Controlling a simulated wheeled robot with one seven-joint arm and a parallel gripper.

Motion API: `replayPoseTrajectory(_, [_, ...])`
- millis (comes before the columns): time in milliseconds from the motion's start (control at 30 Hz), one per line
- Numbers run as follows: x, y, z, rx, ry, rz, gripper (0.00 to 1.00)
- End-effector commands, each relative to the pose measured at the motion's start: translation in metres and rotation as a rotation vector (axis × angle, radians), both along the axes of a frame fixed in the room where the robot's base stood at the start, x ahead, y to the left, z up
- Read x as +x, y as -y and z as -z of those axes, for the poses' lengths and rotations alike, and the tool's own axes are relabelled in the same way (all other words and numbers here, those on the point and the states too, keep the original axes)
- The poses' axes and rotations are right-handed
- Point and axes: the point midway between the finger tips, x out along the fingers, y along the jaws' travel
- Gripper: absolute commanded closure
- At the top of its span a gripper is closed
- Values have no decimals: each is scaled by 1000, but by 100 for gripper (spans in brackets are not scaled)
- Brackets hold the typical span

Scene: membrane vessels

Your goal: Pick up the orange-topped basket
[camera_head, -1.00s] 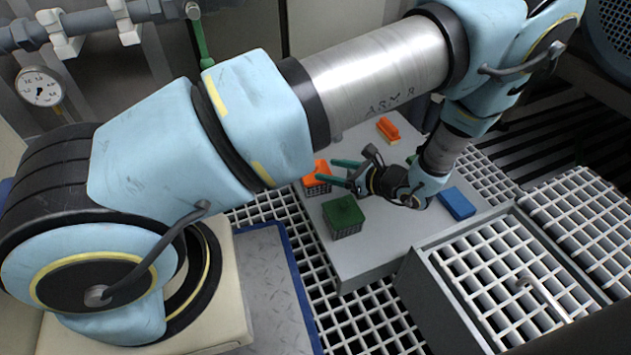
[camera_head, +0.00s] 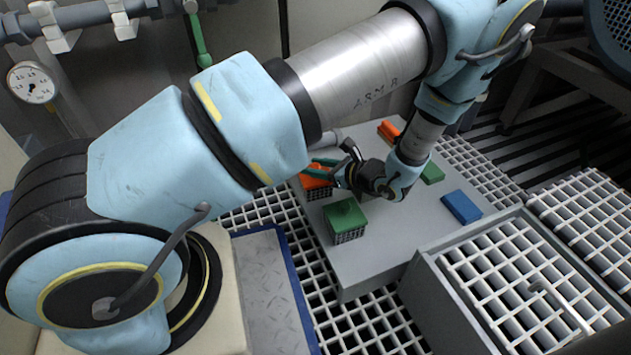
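The orange-topped basket (camera_head: 318,190) has a dark mesh body and stands on the grey platform near its left edge, partly hidden by my arm and gripper. The fingers are apart, with one at the far side and one over the top. They look open, and I cannot tell whether they touch the basket. A green-topped basket (camera_head: 345,221) stands in front of it, clear of my gripper.
An orange block (camera_head: 389,131), a green block (camera_head: 432,173) and a blue block (camera_head: 461,207) lie on the grey platform (camera_head: 385,250). A grey box with a white grate (camera_head: 510,270) stands at the right. White floor grating surrounds the platform. The platform's front is clear.

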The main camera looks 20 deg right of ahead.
Motion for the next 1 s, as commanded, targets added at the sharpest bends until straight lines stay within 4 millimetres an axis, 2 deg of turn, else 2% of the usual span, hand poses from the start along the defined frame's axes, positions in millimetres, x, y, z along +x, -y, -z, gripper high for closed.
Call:
replayPoseTrajectory(33, [0,0,0,0,0,0,64])
replayPoseTrajectory(367, [0,0,0,0,0,0,100])
replayPoseTrajectory(1000, [0,0,0,-1,-1,0,100])
